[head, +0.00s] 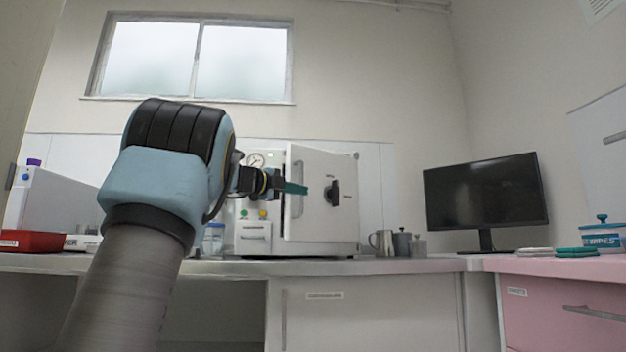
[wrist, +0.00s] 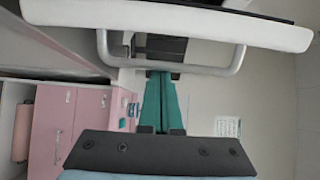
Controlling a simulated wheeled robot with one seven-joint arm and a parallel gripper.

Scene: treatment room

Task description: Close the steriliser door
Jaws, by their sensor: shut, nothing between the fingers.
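The steriliser (head: 258,212) is a white box on the counter in the head view, with a gauge and coloured buttons on its left part. Its white door (head: 318,222) has a vertical grey handle (head: 297,170) near the left edge and a black knob (head: 333,193). The door's left edge appears swung out towards me, so it looks ajar. My gripper (head: 304,188) has teal fingers, shut and empty, at the handle. In the wrist view the fingertips (wrist: 161,76) reach the handle bar (wrist: 210,71); I cannot tell whether they touch it.
Metal jugs (head: 382,242) stand just right of the steriliser, then a monitor (head: 485,192). A red tray (head: 32,241) lies at the far left. The pink cabinet (head: 560,300) is at the right. Counter space in front of the steriliser is narrow.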

